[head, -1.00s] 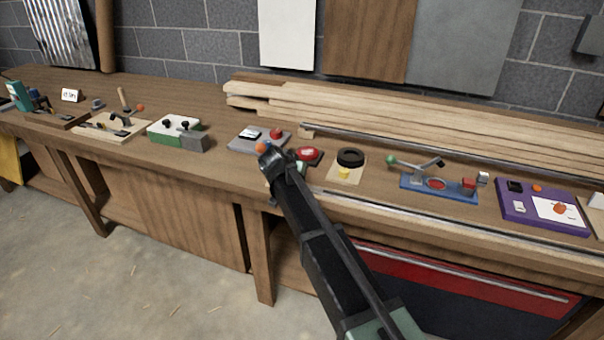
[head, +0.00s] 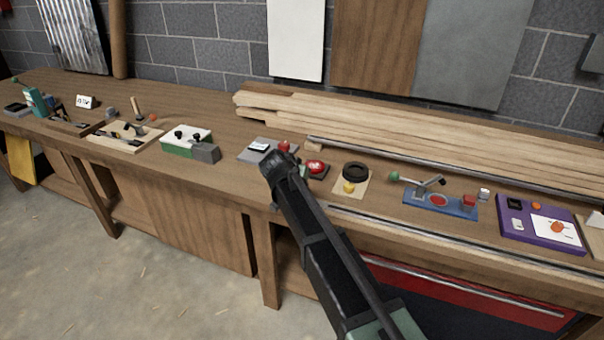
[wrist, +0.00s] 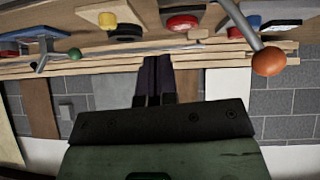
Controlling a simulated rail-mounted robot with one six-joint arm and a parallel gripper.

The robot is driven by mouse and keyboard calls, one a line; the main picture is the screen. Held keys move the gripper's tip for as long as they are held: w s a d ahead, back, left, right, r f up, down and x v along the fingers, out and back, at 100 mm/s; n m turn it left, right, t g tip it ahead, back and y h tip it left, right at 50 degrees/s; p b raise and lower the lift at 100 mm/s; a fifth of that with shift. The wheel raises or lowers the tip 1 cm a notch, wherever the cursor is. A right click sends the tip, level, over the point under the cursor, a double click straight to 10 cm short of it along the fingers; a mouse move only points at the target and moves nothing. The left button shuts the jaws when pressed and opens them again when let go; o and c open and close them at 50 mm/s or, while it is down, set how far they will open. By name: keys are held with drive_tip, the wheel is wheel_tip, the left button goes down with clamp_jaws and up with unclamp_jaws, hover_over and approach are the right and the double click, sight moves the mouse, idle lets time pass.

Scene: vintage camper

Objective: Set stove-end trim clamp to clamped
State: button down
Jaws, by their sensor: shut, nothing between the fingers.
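My gripper (head: 282,166) is shut and empty, above the bench's front edge beside a grey-plate clamp (head: 256,149) with a red block. In the wrist view its fingers (wrist: 156,72) are together, and an orange knob (wrist: 268,61) on a grey lever stands to their right, apart from them. In the head view my arm covers that knob. A second lever clamp on a blue base (head: 422,200), with a green knob and red block, lies to the right; its green knob (wrist: 74,54) shows at left in the wrist view. No readable label tells which is the stove-end clamp.
A red button (head: 316,166), a board with a black ring (head: 355,170) and a purple panel (head: 540,226) line the bench to the right. A green-white box (head: 185,142) stands left. Planks (head: 400,125) and a metal rod lie behind.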

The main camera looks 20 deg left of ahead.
drive_tip(key=p+v, duration=0.2)
drive_tip(key=v, duration=0.4)
drive_tip(key=shift+d+p, duration=0.1)
drive_tip(key=shift+p, duration=0.3)
drive_tip(key=s+d+f+g, duration=0.1)
drive_tip(key=s+d+g, duration=0.2)
drive_tip(key=s+d, duration=0.4)
drive_tip(key=s+d+f+g+y, duration=0.1)
drive_tip(key=s+d, duration=0.6)
drive_tip(key=d, duration=1.2)
drive_tip(key=s+d+f+n+g, duration=0.1)
drive_tip(key=s+d+f+g, duration=0.2)
drive_tip(key=s+d, duration=0.4)
drive_tip(key=d+g, duration=0.1)
drive_tip(key=d, duration=0.5)
drive_tip(key=shift+d+g+y, duration=0.4)
